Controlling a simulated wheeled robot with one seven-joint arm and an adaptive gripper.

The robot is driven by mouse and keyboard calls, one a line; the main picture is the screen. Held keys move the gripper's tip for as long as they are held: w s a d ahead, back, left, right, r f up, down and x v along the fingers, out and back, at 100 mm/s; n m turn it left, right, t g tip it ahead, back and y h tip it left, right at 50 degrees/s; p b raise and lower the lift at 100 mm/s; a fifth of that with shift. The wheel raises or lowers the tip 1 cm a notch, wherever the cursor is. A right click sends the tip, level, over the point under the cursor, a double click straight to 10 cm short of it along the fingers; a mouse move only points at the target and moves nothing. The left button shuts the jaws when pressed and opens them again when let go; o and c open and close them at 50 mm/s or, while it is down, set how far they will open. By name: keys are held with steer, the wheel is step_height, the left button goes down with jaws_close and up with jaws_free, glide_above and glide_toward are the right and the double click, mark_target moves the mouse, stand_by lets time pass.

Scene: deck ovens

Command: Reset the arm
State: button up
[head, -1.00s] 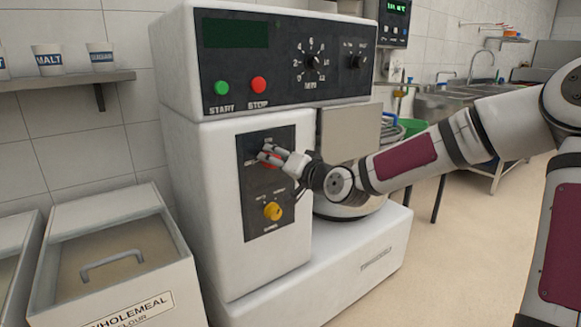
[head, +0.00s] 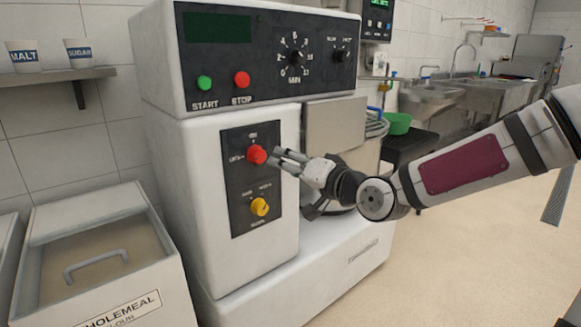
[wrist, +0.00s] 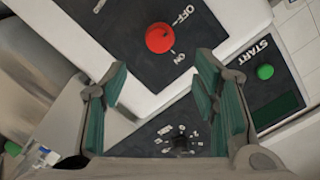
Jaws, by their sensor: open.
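My gripper (head: 281,162) is open and empty in front of the lower control panel of a white mixer, just right of the red rotary knob (head: 256,154). A gap shows between the fingertips and the knob. In the wrist view the red knob (wrist: 160,38) lies beyond the two green-padded fingers, near the OFF and ON labels. My arm reaches in from the right of the head view.
The white mixer (head: 232,262) stands ahead, with a yellow knob (head: 260,206), a green START button (head: 204,83) and a red STOP button (head: 242,79). A wholemeal flour bin (head: 140,300) is at lower left. Open floor (head: 450,270) lies to the right.

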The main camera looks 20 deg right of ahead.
stand_by(0.4)
steer(key=s+a+f+n+g, duration=0.25)
steer(key=a+f+g, duration=0.2)
steer(key=f, duration=0.65)
steer(key=s+d+f+n+g+h, duration=0.2)
steer(key=s+f+g+h, duration=0.3)
steer(key=s, duration=0.3)
steer(key=s+a+r+g, duration=0.1)
steer(key=s+r+g, duration=0.3)
steer(key=s, duration=1.1)
steer(key=s+r+g, duration=0.2)
steer(key=s+r, duration=0.5)
steer(key=s, duration=0.9)
step_height(320, 180, up, 31)
steer(key=t+p, duration=0.3)
steer(key=p, duration=2.6)
steer(key=shift+s+d+n+t+p, duration=0.15)
steer(key=shift+s+n+t+p, duration=0.15)
steer(key=shift+n+t, duration=0.05)
